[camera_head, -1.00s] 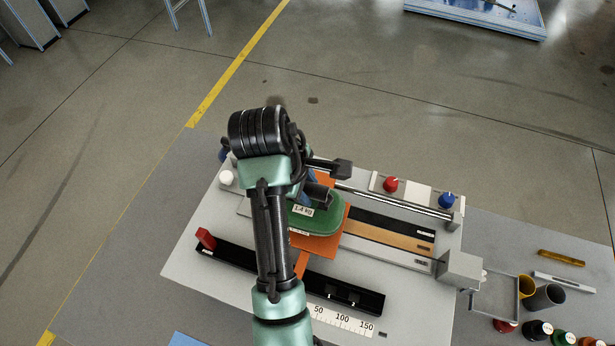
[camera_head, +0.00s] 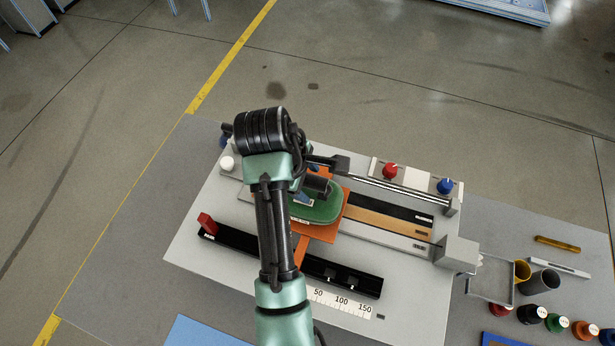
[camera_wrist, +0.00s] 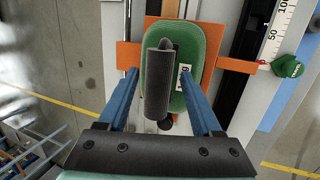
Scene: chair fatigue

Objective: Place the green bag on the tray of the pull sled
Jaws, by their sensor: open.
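The green bag (camera_head: 323,210) lies on the orange tray (camera_head: 331,231) of the pull sled in the head view. In the wrist view the bag (camera_wrist: 183,62) rests flat on the orange plate (camera_wrist: 237,65), which shows on both sides of it. A dark grey cylindrical grip (camera_wrist: 158,85) sits on top of the bag and hides part of it. My gripper (camera_wrist: 160,76) is open, with a blue finger on each side of that grip and a gap to it. In the head view my arm hides part of the bag and tray.
A black rail (camera_head: 340,280) with a scale (camera_head: 341,304) lies in front of the sled. A steel rod (camera_head: 398,188) runs behind it. Red and blue knobs (camera_head: 390,171) stand at the back right. Cups (camera_head: 540,282) and several coloured weights (camera_head: 557,325) stand at the right.

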